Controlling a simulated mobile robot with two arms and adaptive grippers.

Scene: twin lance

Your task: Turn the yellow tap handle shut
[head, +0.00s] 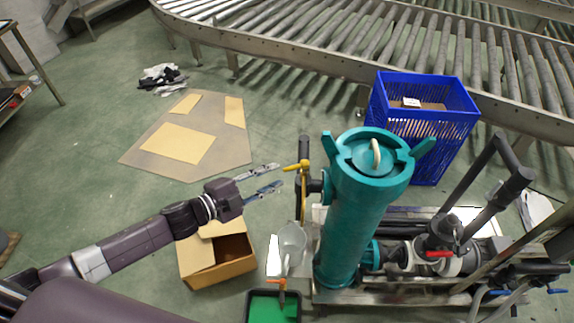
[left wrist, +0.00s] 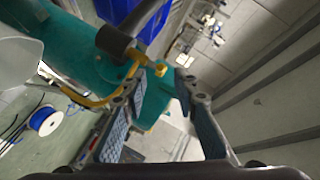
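The yellow tap handle (head: 298,166) sticks out to the left of a black pipe beside the tall teal filter housing (head: 350,220). My left gripper (head: 278,175) comes in from the left, open and empty, with its fingertips just short of the handle. In the left wrist view my left gripper (left wrist: 160,84) shows its two fingers spread apart. The yellow handle (left wrist: 156,70) shows there just beyond the fingertips, and I cannot tell whether it touches either finger. My right gripper is in neither view.
A blue crate (head: 420,128) stands behind the housing, near a roller conveyor (head: 300,52). An open cardboard box (head: 202,272) sits on the floor below my left arm. A green-bottomed tray (head: 272,307) is at the front.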

